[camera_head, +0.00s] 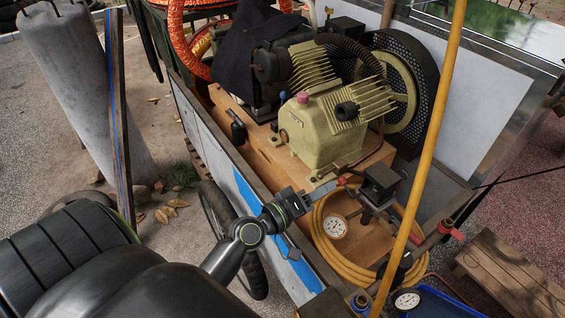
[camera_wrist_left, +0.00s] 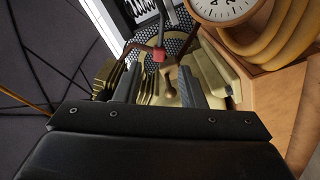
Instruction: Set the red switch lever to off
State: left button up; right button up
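The dark switch box (camera_head: 381,180) stands on a post in the cart, right of the compressor. A small red piece, likely the switch lever (camera_head: 342,181), shows at its left side, just beyond my left gripper's tips. My left gripper (camera_head: 318,190) reaches in over the cart's side wall. In the left wrist view its two fingers (camera_wrist_left: 160,88) are apart with a gap between them. A red tip (camera_wrist_left: 160,54) shows beyond that gap; I cannot tell if anything touches it. My right gripper is not in view.
The compressor (camera_head: 322,130) stands close behind the gripper. A pressure gauge (camera_head: 334,226) and coiled yellow hose (camera_head: 336,262) lie below it. A yellow pole (camera_head: 427,135) crosses in front on the right. A red-handled valve (camera_head: 450,230) sits at the cart's right end.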

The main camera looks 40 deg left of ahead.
pick_arm(q)
jog(key=b+v, duration=0.3)
jog(key=v, duration=0.9)
jog(key=shift+s+b, duration=0.2)
jog(key=shift+b, duration=0.15)
jog(key=shift+a, duration=0.1)
